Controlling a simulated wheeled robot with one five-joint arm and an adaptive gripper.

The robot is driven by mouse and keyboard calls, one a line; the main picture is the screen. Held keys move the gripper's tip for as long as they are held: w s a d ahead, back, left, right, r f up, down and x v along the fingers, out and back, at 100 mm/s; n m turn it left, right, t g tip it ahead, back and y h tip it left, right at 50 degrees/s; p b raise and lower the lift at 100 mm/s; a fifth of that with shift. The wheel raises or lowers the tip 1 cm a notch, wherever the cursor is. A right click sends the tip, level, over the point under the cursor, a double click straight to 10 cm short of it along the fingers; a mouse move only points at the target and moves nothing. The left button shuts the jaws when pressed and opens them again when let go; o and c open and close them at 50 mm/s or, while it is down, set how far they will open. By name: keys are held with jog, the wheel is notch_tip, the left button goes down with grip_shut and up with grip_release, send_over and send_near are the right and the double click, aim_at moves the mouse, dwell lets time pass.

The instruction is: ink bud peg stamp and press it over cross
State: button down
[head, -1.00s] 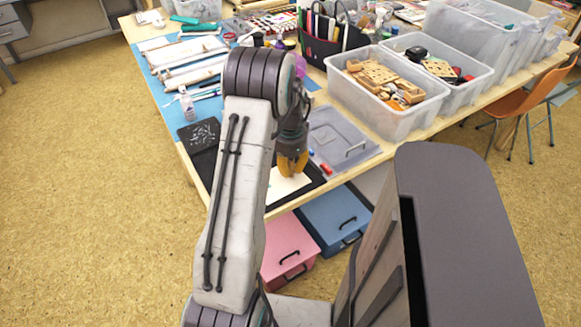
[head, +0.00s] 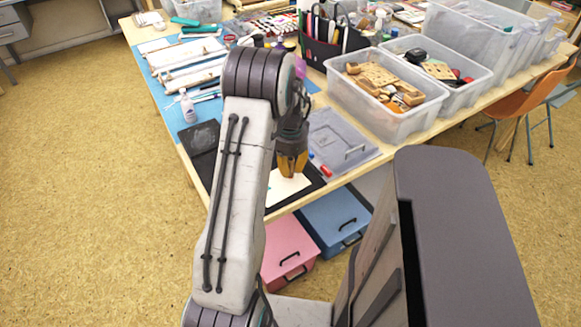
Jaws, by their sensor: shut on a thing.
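My gripper (head: 291,172), with orange fingers, points down over the white paper sheet (head: 280,189) on the black mat (head: 273,204) at the table's near corner. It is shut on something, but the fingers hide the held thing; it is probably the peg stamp. I cannot tell whether it touches the paper. No cross shows on the visible paper. Small red and blue pieces (head: 325,169) lie just right of the gripper; I cannot tell whether they are inkpads or stamps. My arm hides the left part of the paper and mat.
A grey lidded box (head: 345,140) lies right of the gripper. Clear bins of wooden parts (head: 425,106) stand behind it. A dark slate (head: 200,137) and a white bottle (head: 187,106) are left of my arm. Pink (head: 287,250) and blue (head: 335,217) drawers sit below the table edge.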

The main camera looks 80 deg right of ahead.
aim_at(290, 159)
jog(key=shift+r, duration=0.1)
jog(key=shift+r+p, duration=1.95)
jog(key=shift+r, duration=0.75)
